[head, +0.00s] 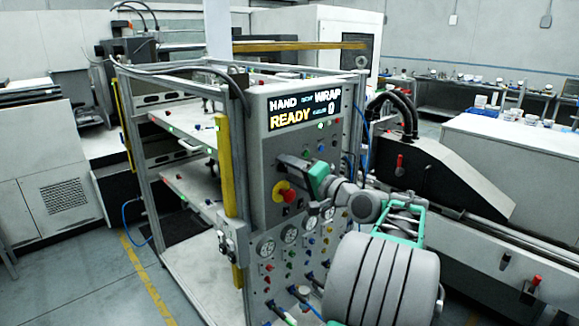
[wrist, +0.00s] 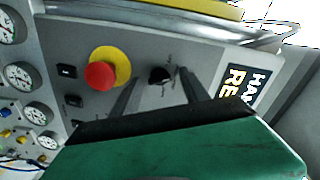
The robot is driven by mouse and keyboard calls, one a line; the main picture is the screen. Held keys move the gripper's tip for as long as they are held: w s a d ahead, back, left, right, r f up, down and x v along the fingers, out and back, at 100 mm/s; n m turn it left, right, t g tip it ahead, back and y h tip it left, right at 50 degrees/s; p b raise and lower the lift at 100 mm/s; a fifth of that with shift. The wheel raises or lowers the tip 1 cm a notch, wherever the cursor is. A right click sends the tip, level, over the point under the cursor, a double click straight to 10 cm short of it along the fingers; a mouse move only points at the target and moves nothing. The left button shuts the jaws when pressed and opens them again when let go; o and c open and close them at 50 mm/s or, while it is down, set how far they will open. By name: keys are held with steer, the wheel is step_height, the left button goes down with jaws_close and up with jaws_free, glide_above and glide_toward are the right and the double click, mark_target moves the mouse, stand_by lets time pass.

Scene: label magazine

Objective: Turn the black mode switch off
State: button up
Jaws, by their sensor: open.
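The knob's exact pointing direction is too small to read. In the head view my gripper (head: 284,163) is up against the panel front, and it hides the switch.
A red emergency button on a yellow base (wrist: 103,72) sits close to the left finger in the wrist view. A lit display (head: 304,107) reads HAND, WRAP, READY and 0. Round gauges (head: 288,233) and several small coloured knobs lie lower on the panel.

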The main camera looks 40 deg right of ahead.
steer(key=shift+w, duration=0.3)
steer(key=shift+c, duration=0.3)
jaws_close()
